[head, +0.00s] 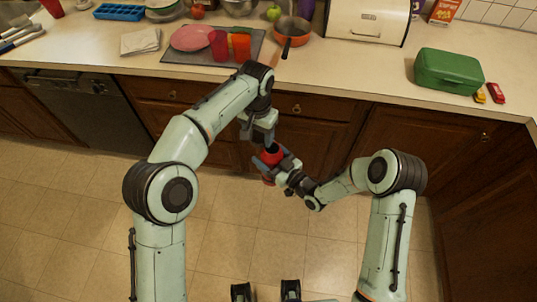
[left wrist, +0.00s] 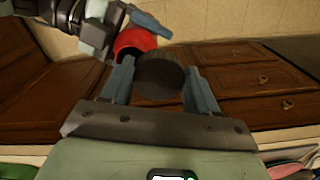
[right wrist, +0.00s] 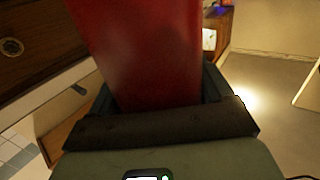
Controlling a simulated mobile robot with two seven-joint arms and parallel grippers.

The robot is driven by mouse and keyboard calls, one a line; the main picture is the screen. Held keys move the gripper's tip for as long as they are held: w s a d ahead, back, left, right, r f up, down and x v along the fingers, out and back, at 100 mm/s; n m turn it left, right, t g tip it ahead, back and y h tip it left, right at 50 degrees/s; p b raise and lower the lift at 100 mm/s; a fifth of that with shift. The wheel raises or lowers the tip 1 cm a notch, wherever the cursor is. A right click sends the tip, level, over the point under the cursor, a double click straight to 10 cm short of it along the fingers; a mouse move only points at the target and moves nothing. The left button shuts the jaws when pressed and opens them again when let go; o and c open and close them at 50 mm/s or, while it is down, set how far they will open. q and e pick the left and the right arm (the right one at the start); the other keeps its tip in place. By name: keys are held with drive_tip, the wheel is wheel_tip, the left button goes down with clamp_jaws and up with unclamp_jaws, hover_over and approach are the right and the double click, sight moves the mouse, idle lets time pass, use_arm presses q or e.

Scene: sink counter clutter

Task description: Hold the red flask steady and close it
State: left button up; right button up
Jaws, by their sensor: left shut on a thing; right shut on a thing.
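The red flask (head: 268,158) is held in the air in front of the counter. My right gripper (head: 277,164) is shut around its body; the red body also fills the middle of the right wrist view (right wrist: 140,50). My left gripper (head: 266,141) is above the flask, shut on a dark round cap (left wrist: 160,78). In the left wrist view the flask's red top (left wrist: 134,40) shows beside the cap and partly behind it. The cap is at the flask's top end, but I cannot tell whether it is seated or just apart.
The counter holds a pink plate (head: 190,38), a red cup (head: 218,46), an orange cup (head: 241,46), an orange pan (head: 292,30), a bread box (head: 367,20) and a green box (head: 447,70). Wooden cabinets (head: 310,130) stand behind my grippers. The tiled floor is clear.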

sight(271, 150)
use_arm(q)
drive_tip(key=shift+m, duration=0.6)
drive_tip(key=d+r, duration=0.1)
drive_tip(key=d, duration=0.1)
drive_tip(key=s+d+r, duration=0.1)
drive_tip(key=r, duration=0.1)
drive_tip(key=shift+d, duration=0.35)
drive_tip(key=shift+f, duration=0.1)
drive_tip(key=shift+f, duration=1.95)
drive_tip(key=shift+f, duration=0.1)
drive_tip(key=shift+a+f, duration=0.1)
drive_tip(key=shift+f, duration=0.7)
drive_tip(key=shift+f, duration=0.55)
